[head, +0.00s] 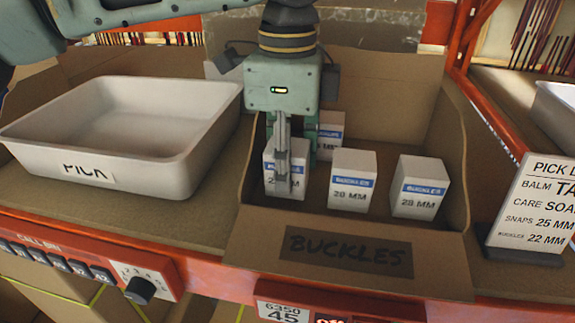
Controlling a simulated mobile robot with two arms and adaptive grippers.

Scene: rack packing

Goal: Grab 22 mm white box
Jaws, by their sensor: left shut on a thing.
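My left gripper (284,178) reaches down into a cardboard bin marked BUCKLES (235,262). It is shut on a white box with a blue stripe (301,172) at the bin's front left. A finger covers part of that box's label, so its size cannot be read in full. Another white box (330,134) stands just behind it, partly hidden, its label only partly visible. Two more white boxes stand upright to the right: one (351,183) seems to read 28 MM, as does the other (419,188). My right gripper is not in view.
An empty grey-white tray marked PICK (120,180) sits on the shelf to the left. A sign (528,205) at the right lists buckles 22 MM. An orange rack post (490,110) stands right of the bin. A button panel (60,262) is on the front edge.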

